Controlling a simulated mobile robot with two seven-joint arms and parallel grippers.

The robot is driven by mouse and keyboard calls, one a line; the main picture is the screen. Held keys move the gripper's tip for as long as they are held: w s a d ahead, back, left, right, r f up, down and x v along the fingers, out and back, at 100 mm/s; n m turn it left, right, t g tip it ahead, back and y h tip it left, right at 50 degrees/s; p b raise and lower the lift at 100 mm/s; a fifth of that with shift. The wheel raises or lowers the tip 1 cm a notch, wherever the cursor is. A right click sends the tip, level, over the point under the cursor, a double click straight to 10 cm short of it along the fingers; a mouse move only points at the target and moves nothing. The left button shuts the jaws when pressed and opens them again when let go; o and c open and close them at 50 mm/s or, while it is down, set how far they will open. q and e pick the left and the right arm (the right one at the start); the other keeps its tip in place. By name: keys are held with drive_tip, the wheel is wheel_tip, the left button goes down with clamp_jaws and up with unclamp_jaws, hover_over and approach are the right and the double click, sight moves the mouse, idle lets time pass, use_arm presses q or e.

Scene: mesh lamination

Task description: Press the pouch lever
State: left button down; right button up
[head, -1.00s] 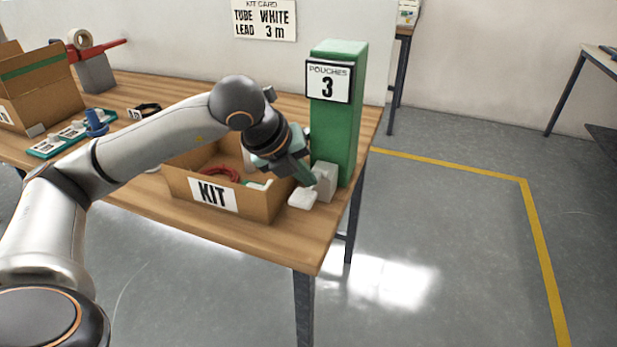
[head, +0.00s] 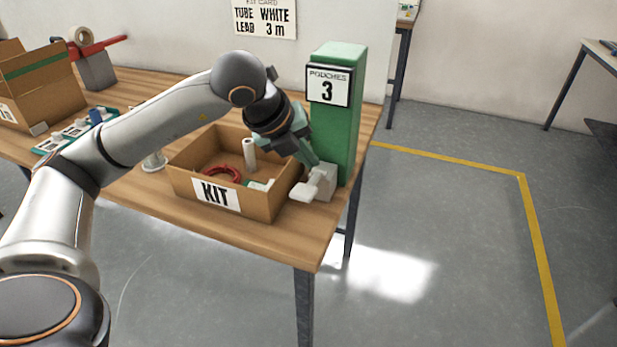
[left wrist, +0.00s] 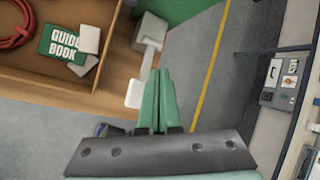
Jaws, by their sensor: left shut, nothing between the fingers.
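The green pouch dispenser (head: 336,125) with a "POUCHES 3" sign stands at the table's right end. At its foot is a pale grey block (head: 325,182) with a white lever pad (head: 302,192) sticking out in front. The pad also shows in the left wrist view (left wrist: 135,95), with its thin arm running to the block. My left gripper (head: 313,163) is shut and empty, tilted down just above the lever arm. In the left wrist view its fingertips (left wrist: 157,73) are beside the lever arm; I cannot tell whether they touch. My right gripper is not in view.
An open cardboard KIT box (head: 262,205) stands close left of the lever, holding a red coil (head: 222,174), a white cylinder (head: 249,154) and a guide book (left wrist: 64,43). Another box (head: 40,90) and a green tray (head: 75,132) are at the left. The table edge is close in front.

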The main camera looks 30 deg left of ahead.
sight(309, 183)
use_arm(q)
drive_tip(key=r+p, duration=0.2)
drive_tip(key=r, duration=0.1)
drive_tip(key=shift+w+a+r, duration=0.1)
drive_tip(key=shift+w, duration=0.25)
idle(0.4)
